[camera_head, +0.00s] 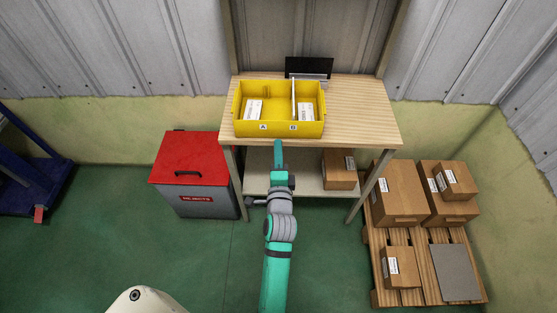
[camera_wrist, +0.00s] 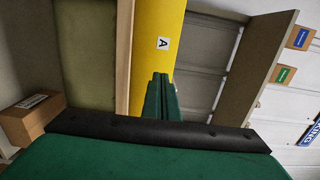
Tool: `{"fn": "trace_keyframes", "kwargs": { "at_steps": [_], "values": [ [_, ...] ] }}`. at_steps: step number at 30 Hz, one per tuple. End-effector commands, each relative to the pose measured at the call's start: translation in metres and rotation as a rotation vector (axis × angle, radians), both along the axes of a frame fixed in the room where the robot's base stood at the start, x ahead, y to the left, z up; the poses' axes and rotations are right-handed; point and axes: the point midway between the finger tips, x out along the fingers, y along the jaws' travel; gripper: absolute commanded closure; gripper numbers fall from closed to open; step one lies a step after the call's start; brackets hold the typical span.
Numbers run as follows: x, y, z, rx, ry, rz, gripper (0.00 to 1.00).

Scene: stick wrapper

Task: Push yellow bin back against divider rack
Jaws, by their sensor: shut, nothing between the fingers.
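A dark upright panel with grey pieces (camera_head: 309,68), possibly the divider rack, stands behind the bin's right half. I cannot tell whether they touch. My gripper (camera_head: 278,143) is at the bin's front, near the table's front edge. Its green fingers (camera_wrist: 160,78) are shut and empty, pointing at the front wall. Contact is unclear.
The table (camera_head: 365,115) is clear to the right of the bin. A carton (camera_head: 339,170) sits on the shelf below. A red-lidded container (camera_head: 190,160) stands at the left, and a pallet (camera_head: 400,292) with several cartons at the right.

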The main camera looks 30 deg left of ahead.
Motion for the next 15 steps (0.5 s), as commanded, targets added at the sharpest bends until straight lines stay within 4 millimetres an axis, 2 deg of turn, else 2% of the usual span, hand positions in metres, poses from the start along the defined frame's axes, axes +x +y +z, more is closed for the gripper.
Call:
{"fn": "trace_keyframes", "kwargs": {
  "at_steps": [7,15],
  "values": [
    [0.032,0.022,0.001,-0.001,-0.002,0.000,1.00],
    [0.047,0.032,0.000,-0.001,-0.001,0.000,1.00]
  ]
}}
